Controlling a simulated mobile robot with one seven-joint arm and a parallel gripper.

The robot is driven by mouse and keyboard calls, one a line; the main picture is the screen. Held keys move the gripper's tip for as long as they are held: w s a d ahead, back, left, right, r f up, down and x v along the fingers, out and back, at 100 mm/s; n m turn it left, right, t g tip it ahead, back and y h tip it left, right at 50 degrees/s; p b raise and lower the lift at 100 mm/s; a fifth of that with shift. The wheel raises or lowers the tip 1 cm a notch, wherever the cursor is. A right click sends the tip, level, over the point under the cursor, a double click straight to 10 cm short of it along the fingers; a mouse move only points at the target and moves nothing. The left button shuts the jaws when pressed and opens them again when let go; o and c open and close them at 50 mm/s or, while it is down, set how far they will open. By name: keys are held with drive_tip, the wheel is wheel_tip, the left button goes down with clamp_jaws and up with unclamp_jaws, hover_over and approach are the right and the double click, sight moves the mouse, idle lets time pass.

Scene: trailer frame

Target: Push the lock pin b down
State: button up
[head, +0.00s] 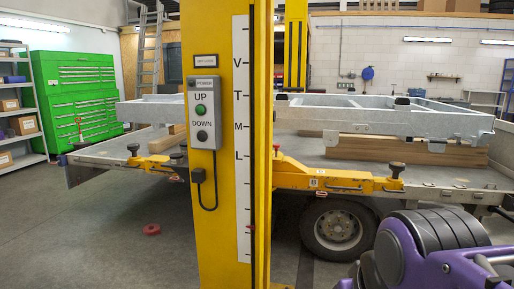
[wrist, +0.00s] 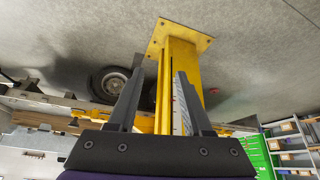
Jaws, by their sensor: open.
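A yellow lift arm (head: 330,178) marked with a small "B" label reaches right from the yellow column (head: 220,245). A red-topped pin (head: 276,150) stands up at this arm's inner end, close beside the column; it looks like lock pin b. My gripper's fingers are not visible in the head view. I cannot make out the pin clearly in the wrist view.
The control box (head: 202,112) with UP and DOWN buttons is on the column. A grey trailer frame (head: 385,116) lies behind, above a wheel (head: 338,229). A red disc (head: 152,229) lies on the floor. My purple and black arm fills the lower right. Floor at the left is largely clear.

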idle(0.3)
drive_tip(key=shift+c, duration=1.1)
wheel_tip(320, 180, up, 2)
drive_tip(key=shift+r+p, duration=0.15)
drive_tip(key=shift+p, duration=1)
drive_tip(key=c, duration=0.5)
wheel_tip(320, 180, up, 6)
drive_tip(key=p, duration=0.5)
drive_tip(key=shift+f+p, duration=0.25)
drive_tip(key=shift+p, duration=0.05)
clamp_jaws()
drive_tip(key=shift+f, duration=0.2)
drive_tip(key=shift+w, duration=0.1)
